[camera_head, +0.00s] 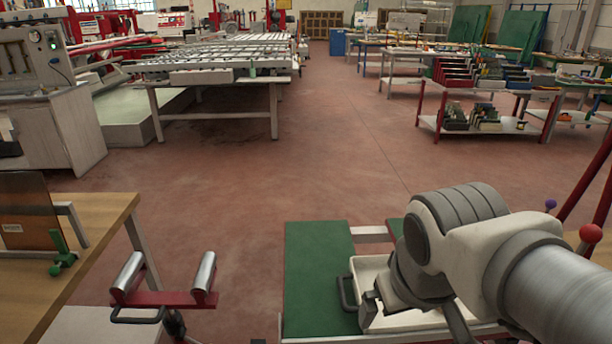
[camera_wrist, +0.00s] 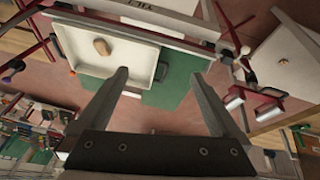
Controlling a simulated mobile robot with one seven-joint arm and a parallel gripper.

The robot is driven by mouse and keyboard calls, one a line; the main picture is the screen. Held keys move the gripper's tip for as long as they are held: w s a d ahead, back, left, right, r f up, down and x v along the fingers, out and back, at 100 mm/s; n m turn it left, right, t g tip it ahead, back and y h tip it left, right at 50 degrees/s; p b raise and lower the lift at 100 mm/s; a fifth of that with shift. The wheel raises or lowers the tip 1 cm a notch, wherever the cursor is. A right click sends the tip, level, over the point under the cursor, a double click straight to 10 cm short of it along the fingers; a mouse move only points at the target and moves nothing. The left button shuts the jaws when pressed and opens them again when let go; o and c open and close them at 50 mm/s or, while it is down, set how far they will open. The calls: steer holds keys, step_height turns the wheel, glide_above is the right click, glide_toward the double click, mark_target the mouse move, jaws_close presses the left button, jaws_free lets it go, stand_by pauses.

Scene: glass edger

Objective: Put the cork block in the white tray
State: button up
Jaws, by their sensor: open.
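The white tray (camera_wrist: 138,56) lies on the green surface in the wrist view. It also shows in the head view (camera_head: 371,267), partly hidden behind my arm. A small tan block, which looks like the cork block (camera_wrist: 101,46), lies inside the tray on its floor, apart from the walls. In the head view my arm hides the block. My gripper (camera_wrist: 160,75) is open, with nothing between its fingers. It is over the tray's side and the green surface, apart from the block.
The green worktop (camera_head: 314,270) has bare room left of the tray. A red stand with metal rollers (camera_head: 165,298) stands further left, beside a wooden table (camera_head: 95,225) at the left edge. A red-ball lever (camera_head: 590,233) is close to my arm on the right. Open red floor lies beyond.

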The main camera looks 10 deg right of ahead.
steer(key=shift+s+a+r+m+t+y, duration=0.25)
steer(key=shift+a+r+t, duration=0.1)
steer(key=shift+a+r, duration=0.2)
steer(key=shift+s+a+r+m+t+y, duration=0.25)
steer(key=shift+a+r+t, duration=0.15)
steer(key=shift+r, duration=0.15)
